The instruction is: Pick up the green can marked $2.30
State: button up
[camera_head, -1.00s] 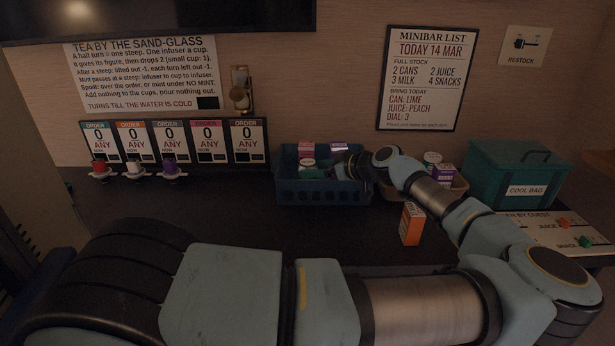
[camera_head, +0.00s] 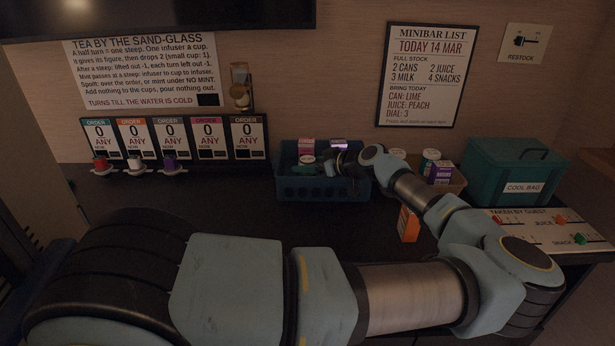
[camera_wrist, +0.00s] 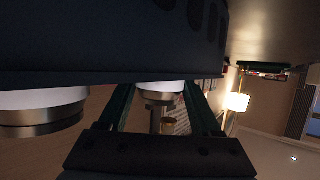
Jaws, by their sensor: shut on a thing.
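My gripper (camera_head: 318,168) reaches in from the right, over the blue basket (camera_head: 322,190) at the back centre of the counter. In the wrist view, my gripper (camera_wrist: 160,112) has its two dark green fingers on either side of a can (camera_wrist: 160,90) with a white and metal end. The fingers are shut on it. Its colour and any $2.30 mark are hidden, so I cannot tell if it is the green can. A second white and metal-ended item (camera_wrist: 40,110) is to the left, outside the fingers. The dark wall across the top hides the rest.
An orange carton (camera_head: 409,225) and teal cool bag (camera_head: 515,170) are further right.

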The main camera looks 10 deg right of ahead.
grip_shut()
